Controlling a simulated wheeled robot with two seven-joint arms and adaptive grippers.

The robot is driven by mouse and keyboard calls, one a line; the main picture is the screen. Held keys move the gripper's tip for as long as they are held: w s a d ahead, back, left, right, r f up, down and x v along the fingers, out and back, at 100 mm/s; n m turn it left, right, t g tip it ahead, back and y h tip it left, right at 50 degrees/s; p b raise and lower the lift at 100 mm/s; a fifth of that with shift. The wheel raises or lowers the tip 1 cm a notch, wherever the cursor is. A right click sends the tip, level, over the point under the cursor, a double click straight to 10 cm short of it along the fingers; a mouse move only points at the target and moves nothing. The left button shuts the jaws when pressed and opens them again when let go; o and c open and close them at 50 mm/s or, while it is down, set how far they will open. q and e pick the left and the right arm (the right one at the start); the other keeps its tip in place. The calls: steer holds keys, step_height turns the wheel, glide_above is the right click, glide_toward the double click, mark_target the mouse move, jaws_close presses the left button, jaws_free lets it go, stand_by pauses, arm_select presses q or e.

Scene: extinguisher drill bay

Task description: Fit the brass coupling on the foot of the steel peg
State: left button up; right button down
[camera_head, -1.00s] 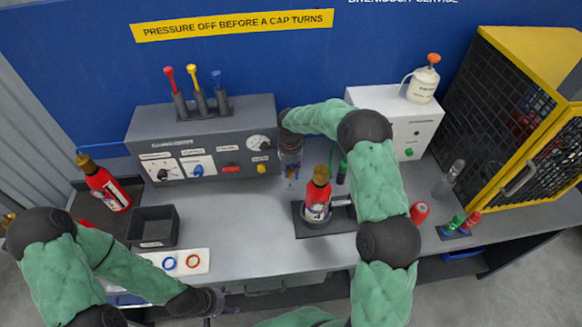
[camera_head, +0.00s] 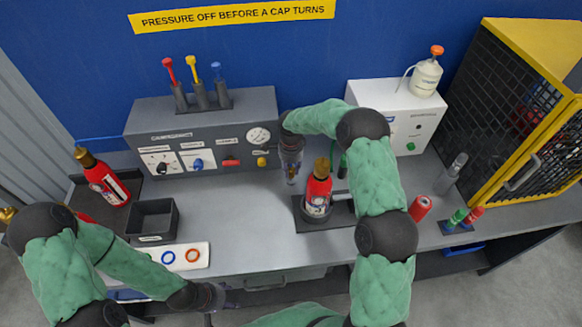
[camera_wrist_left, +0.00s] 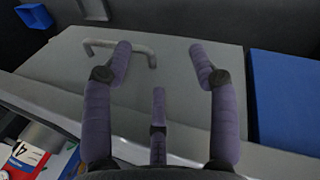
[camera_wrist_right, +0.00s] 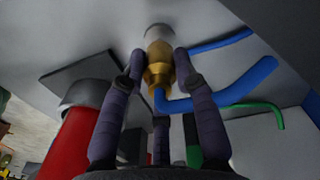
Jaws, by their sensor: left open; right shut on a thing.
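My right gripper (camera_wrist_right: 160,75) is shut on the brass coupling (camera_wrist_right: 157,72), which sits between its fingertips in the right wrist view. A pale steel cylinder, seemingly the steel peg (camera_wrist_right: 159,33), lines up with the coupling's far end; I cannot tell whether the coupling is seated on it or only touches it. In the head view this gripper (camera_head: 291,172) hangs over the bench in front of the grey console, and its fingers mostly hide the coupling. My left gripper (camera_wrist_left: 158,62) is open and empty by the bench front; it also shows in the head view (camera_head: 212,298).
A blue hose (camera_wrist_right: 205,103) bends off to the right near the coupling, and a green hose (camera_wrist_right: 265,108) lies beyond. A red extinguisher (camera_head: 318,195) stands close to the right of my right gripper. A grey console (camera_head: 215,130) is behind. The bench centre-left (camera_head: 235,220) is clear.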

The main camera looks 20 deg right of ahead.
mark_target(291, 168)
steer(key=shift+f+b, duration=0.4)
steer(key=shift+f, duration=0.55)
steer(key=shift+f+b, duration=0.25)
steer(key=shift+b, duration=0.15)
steer(key=c, duration=0.9)
jaws_free()
steer(key=shift+o, duration=0.2)
step_height(291, 168, up, 12)
